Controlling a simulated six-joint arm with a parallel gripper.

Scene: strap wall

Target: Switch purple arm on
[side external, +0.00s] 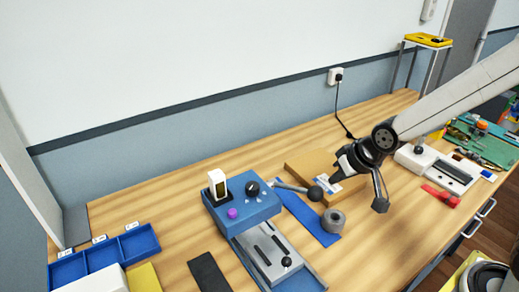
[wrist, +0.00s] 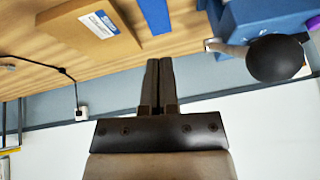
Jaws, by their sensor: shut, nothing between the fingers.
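A small purple button (side external: 232,213) sits on the sloped face of a blue box (side external: 262,210) on the bench. A black dial (side external: 252,188) and a white upright switch (side external: 217,184) are on the same box. A metal lever with a black ball end (side external: 315,193) sticks out of its right side; the ball also shows large at right in the wrist view (wrist: 275,59). My gripper (side external: 344,163) is above the cardboard box, to the right of the lever and apart from it. Its fingers (wrist: 160,63) are together and empty.
A cardboard box (side external: 305,165), a blue strip (side external: 308,218) and a grey roll (side external: 333,221) lie right of the blue box. A grey slide fixture (side external: 268,250) stands in front. A cable runs from a wall socket (side external: 336,76). Blue bins (side external: 139,242) are at left.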

